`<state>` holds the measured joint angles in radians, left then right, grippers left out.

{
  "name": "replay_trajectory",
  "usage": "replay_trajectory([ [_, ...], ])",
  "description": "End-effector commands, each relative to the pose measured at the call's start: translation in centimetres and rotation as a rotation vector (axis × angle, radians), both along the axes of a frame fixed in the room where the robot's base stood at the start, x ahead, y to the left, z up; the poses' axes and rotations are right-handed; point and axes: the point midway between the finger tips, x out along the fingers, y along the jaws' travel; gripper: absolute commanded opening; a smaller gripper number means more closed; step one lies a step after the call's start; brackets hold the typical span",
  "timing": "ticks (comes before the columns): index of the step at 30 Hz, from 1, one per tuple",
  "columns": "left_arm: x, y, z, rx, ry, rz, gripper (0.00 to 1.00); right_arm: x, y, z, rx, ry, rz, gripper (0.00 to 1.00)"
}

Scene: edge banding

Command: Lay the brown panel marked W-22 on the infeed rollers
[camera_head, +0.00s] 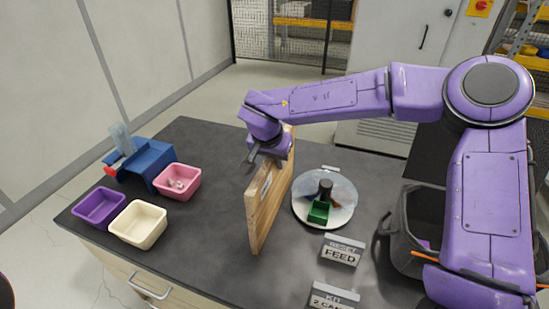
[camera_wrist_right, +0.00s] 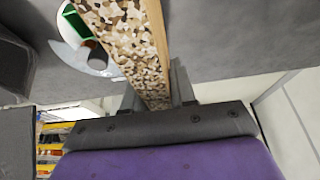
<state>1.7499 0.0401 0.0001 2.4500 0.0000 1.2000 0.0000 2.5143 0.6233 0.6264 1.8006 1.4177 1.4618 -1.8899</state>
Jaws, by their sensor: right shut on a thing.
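A light brown wooden panel (camera_head: 262,205) stands on its edge, upright or nearly so, over the dark bench. A small pale label shows on its left face, but I cannot read the mark. My right gripper (camera_head: 264,154) is shut on the panel's upper part from above. In the right wrist view the panel (camera_wrist_right: 138,45) runs between the two fingers (camera_wrist_right: 155,92), with a speckled chipboard surface showing. I cannot tell if its lower edge touches the bench. My left gripper is not in view. No infeed rollers can be made out.
The dark bench (camera_head: 215,240) has purple (camera_head: 99,207), cream (camera_head: 138,223) and pink (camera_head: 177,182) bins and a blue device (camera_head: 147,160) at left. A round plate (camera_head: 341,190) with a green box (camera_head: 319,212) lies right of the panel. A FEED sign (camera_head: 342,250) and a dark bag (camera_head: 408,225) stand at right.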

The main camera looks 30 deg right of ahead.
Motion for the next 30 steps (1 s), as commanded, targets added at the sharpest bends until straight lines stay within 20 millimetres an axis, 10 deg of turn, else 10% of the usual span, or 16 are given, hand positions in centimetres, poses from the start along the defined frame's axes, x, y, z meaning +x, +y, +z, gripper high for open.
replay_trajectory([
  [9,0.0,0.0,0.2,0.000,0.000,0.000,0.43,0.1,0.0,0.0,0.000,-0.003,0.000,0.00],
  [10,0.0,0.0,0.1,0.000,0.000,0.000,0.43,0.0,0.0,-0.3,0.000,0.001,-0.001,0.36],
  [12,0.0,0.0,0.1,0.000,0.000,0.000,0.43,0.0,0.0,-0.3,-0.001,0.001,0.000,0.51],
  [22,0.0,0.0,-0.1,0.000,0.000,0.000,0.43,0.0,0.1,0.3,0.000,-0.002,0.001,0.51],
  [30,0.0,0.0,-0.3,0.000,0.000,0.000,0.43,-1.6,1.8,6.0,0.000,-0.006,0.000,0.51],
])
